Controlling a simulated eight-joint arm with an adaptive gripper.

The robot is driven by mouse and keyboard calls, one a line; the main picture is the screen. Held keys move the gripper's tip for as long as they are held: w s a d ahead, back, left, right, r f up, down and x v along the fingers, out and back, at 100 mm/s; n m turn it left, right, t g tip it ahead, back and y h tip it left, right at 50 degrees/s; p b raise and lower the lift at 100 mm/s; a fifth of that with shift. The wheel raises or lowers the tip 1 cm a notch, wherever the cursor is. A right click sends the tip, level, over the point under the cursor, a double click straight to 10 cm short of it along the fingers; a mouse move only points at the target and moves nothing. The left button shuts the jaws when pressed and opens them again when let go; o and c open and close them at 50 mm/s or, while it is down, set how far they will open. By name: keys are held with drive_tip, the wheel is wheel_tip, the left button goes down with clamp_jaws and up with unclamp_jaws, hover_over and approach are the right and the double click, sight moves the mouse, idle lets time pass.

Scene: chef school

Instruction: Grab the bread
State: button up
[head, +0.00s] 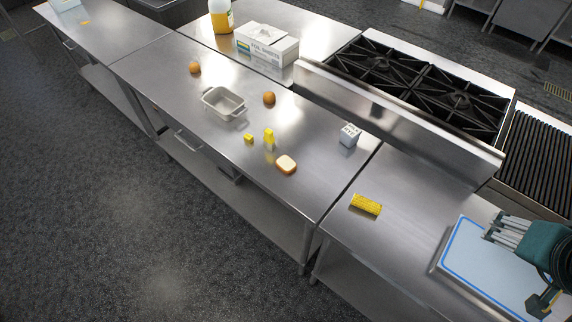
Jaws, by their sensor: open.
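The bread (286,165) is a small piece with a pale top and an orange-brown crust. It lies flat near the front edge of the middle steel table (235,155). My gripper (549,288) shows dark at the lower right edge, partly cut off by the frame. It is open, over the blue-edged board, far to the right of the bread and not touching it. Its second finger is hard to make out.
Near the bread are yellow pieces (269,138), a grey dish (223,103), brown round items (269,98) and a small white block (349,133). A yellow ridged piece (366,204) lies right. The stove (410,85) is behind.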

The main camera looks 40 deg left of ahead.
drive_tip(key=w+a+n+g+y, duration=0.1)
drive_tip(key=w+a+n, duration=0.2)
drive_tip(key=w+a, duration=0.35)
drive_tip(key=w+a+n+g, duration=0.1)
drive_tip(key=w+a+n, duration=0.15)
drive_tip(key=a, duration=0.75)
drive_tip(key=n+g+h+b, duration=0.15)
drive_tip(key=n+g, duration=0.35)
drive_tip(key=n, duration=0.6)
hover_over(285, 161)
drive_tip(key=shift+m, duration=0.25)
drive_tip(key=f, duration=2.5)
drive_tip(key=shift+w+d+f, duration=0.1)
drive_tip(key=shift+d+f, duration=0.05)
drive_tip(key=shift+d, duration=0.05)
drive_tip(key=shift+a+f, duration=0.15)
drive_tip(key=shift+f, duration=0.05)
drive_tip(key=shift+f, duration=1.25)
